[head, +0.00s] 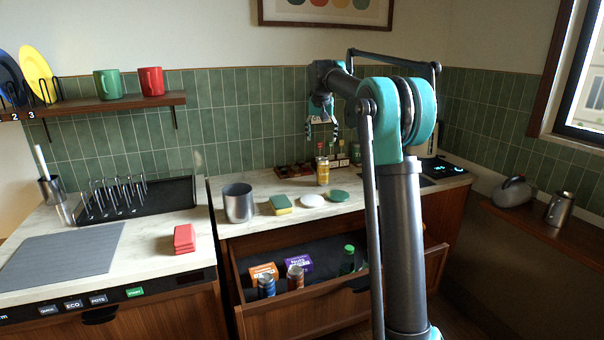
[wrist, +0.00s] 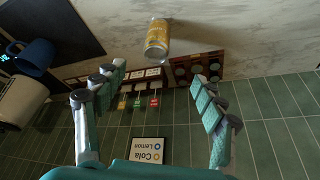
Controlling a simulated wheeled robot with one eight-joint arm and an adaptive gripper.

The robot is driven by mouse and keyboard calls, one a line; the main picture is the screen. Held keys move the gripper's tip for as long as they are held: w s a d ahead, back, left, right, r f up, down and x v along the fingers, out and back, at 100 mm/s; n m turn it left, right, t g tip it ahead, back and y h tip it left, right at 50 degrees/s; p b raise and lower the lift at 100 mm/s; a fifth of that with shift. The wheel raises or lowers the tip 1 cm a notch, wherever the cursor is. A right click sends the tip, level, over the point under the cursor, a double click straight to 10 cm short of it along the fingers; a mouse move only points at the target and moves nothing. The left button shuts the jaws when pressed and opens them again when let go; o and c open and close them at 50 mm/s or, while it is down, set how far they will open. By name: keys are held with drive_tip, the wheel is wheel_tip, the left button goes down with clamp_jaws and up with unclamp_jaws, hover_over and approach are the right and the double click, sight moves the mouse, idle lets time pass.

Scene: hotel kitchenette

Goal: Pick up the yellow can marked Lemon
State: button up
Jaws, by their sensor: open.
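The yellow can (head: 322,171) stands upright on the counter near the back, in front of a dark wooden rack. In the wrist view the yellow can (wrist: 157,40) shows at the top centre, beyond my fingertips. My gripper (head: 322,130) is open and empty, above the can and near the tiled wall. In the wrist view my gripper (wrist: 158,82) has its fingers spread wide, with nothing between them. The can's label is too small to read.
A wooden rack (wrist: 195,68) with bottles stands close to the can. A sign reading Cola and Lemon (wrist: 147,152) shows on the tiles. A metal pot (head: 239,203), a sponge (head: 280,205) and round discs lie left on the counter. An open drawer (head: 330,290) juts out below, holding cans and boxes.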

approach(323, 166)
drive_tip(key=w+f, duration=0.4)
drive_tip(key=f, duration=0.1)
drive_tip(key=shift+w+d+f, duration=0.1)
drive_tip(key=shift+w+d, duration=0.1)
drive_tip(key=shift+w, duration=0.1)
drive_tip(key=shift+x, duration=2.75)
drive_tip(key=shift+s+d, duration=0.1)
drive_tip(key=c, duration=1.5)
drive_tip(key=shift+o, duration=0.2)
